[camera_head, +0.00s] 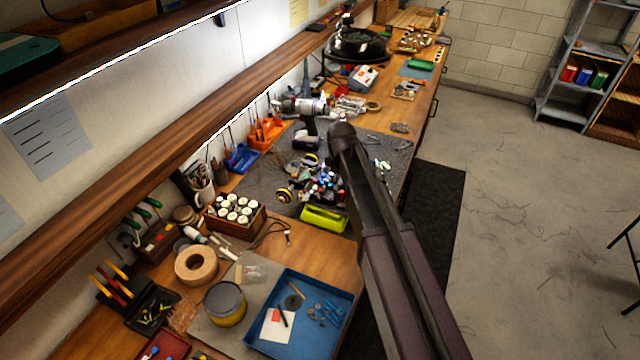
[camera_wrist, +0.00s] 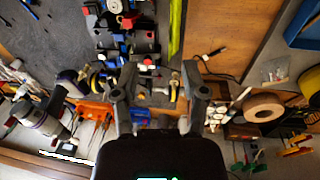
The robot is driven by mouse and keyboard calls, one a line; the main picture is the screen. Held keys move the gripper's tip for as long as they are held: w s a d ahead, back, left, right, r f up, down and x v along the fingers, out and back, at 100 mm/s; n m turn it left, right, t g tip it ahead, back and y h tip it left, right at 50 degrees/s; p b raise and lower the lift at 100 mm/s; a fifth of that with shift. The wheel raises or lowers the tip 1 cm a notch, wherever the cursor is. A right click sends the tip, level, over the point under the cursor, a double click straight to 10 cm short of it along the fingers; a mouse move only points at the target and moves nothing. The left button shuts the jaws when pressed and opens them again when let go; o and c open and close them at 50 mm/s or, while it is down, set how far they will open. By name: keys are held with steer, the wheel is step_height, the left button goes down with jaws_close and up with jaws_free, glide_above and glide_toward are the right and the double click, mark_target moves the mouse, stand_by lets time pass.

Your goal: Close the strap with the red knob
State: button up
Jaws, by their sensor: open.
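The RC racecar (camera_head: 322,182), a cluster of dark, blue and silver parts, sits on the dark grey mat (camera_head: 390,148) on the workbench. In the wrist view its chassis (camera_wrist: 128,40) fills the upper middle, with black, blue and white parts and a few small red spots. I cannot tell which red spot is the strap's knob, and the strap is not clearly visible. My gripper (camera_wrist: 158,72) is open, its two fingers apart at the near end of the car, with nothing visibly held. In the head view my arm hides part of the car and my gripper is hard to make out.
A lime-green object (camera_head: 323,218) lies right beside the car. A cordless drill (camera_head: 306,110), a wooden box of white-capped bottles (camera_head: 236,215), a tape roll (camera_head: 196,264) and a blue tray (camera_head: 300,312) stand around it. A wooden shelf (camera_head: 150,165) overhangs the bench's wall side.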

mark_target(320, 190)
steer(key=w+a+r+n+p, duration=0.1)
steer(key=w+a+r+n, duration=0.1)
steer(key=w+a+n, duration=0.2)
steer(key=shift+w+a+t, duration=0.15)
steer(key=shift+a+t, duration=0.15)
steer(key=shift+a, duration=0.8)
steer(key=shift+f, duration=0.2)
steer(key=f+b, duration=0.4)
steer(key=w+f+b, duration=0.1)
steer(key=f+b, duration=0.4)
steer(key=w+f+b, duration=0.1)
steer(key=f+b, duration=0.3)
steer(key=shift+w+f, duration=0.15)
steer(key=shift+w, duration=0.1)
jaws_close()
